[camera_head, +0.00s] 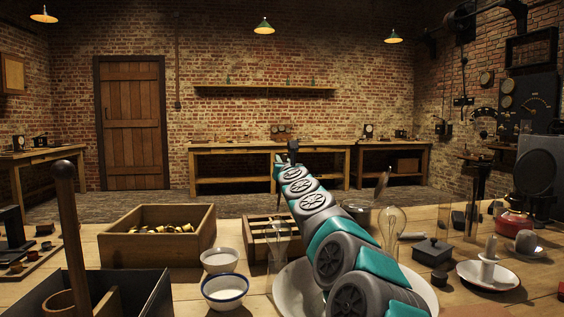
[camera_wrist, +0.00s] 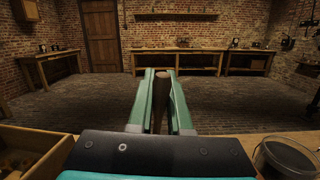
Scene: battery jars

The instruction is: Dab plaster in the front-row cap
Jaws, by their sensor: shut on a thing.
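My gripper (camera_head: 292,148) is raised at the far end of my outstretched arm, above and beyond the table. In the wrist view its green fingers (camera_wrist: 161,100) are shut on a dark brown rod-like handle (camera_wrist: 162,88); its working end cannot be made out. A white bowl with a blue rim (camera_head: 225,302) holds pale stuff, perhaps plaster, and a second white bowl (camera_head: 220,268) stands behind it. Small caps (camera_head: 15,267) sit on a board at the far left; which is the front-row cap I cannot tell. My gripper is well away from the bowls and caps.
A wooden box (camera_head: 150,254) holds brass-coloured pieces. A dark open tray (camera_head: 140,300) with an upright wooden post (camera_head: 66,220) stands front left. A slotted wooden rack (camera_head: 262,240), glassware (camera_head: 394,228) and a large white dish (camera_head: 420,290) crowd around my arm. A candle dish (camera_head: 489,276) stands right.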

